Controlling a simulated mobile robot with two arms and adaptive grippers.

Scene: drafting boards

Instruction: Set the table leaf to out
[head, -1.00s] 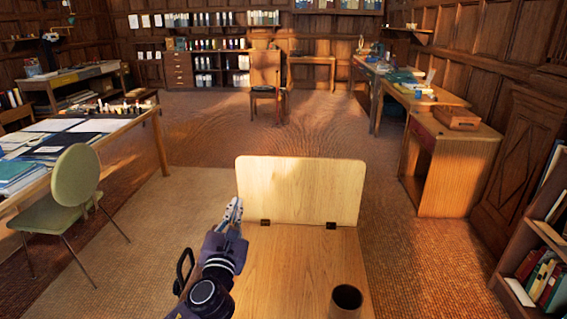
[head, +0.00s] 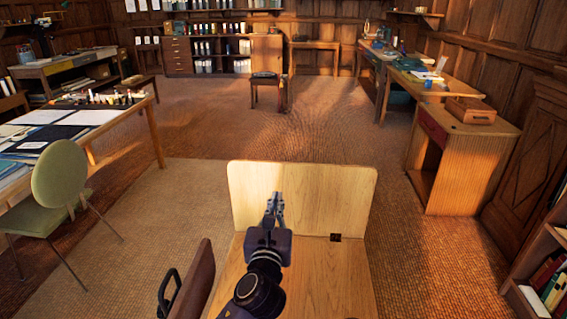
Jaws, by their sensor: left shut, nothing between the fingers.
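The table leaf (head: 330,200) is a pale wooden board standing up at the far edge of the wooden table (head: 335,280). A dark hinge (head: 335,237) shows at its lower edge, right of the middle; my gripper and wrist hide the lower left part. My left gripper (head: 274,205) comes in over the tabletop, with its shut, empty fingers pointing at the leaf's near face. The fingertips overlap the leaf in the picture; I cannot tell whether they touch it. My right gripper is not in view.
A green chair (head: 60,180) and a desk with papers (head: 130,125) are at the left. A wooden cabinet desk (head: 470,165) stands right.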

